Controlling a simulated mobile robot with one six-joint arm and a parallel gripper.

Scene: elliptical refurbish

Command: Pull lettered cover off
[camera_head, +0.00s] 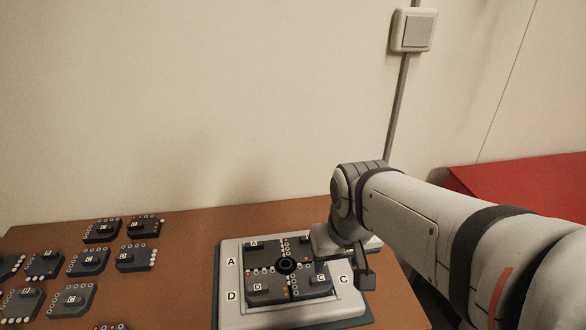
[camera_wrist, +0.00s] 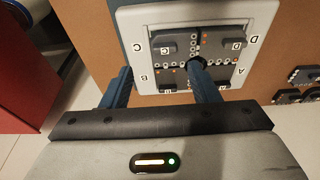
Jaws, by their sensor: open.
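A light grey panel (camera_head: 232,246) on the brown table holds dark lettered covers around a round black hub (camera_head: 286,265). Covers A (camera_head: 265,246), D (camera_head: 262,290) and C (camera_head: 318,281) show in the head view; my gripper hides the B corner there. In the wrist view, covers C (camera_wrist: 160,47) and D (camera_wrist: 233,48) are at the far side, and cover B (camera_wrist: 167,86) is on the near side, partly hidden. My gripper (camera_wrist: 163,82) is open over the panel's B side, with its two blue fingers apart and cover B showing between them. I cannot tell whether they touch it.
Several similar dark lettered pieces (camera_head: 88,262) lie on the table (camera_head: 180,280) left of the panel. A red surface (camera_head: 520,185) is at the right. A wall switch (camera_head: 413,30) is above, with a conduit down the pale wall.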

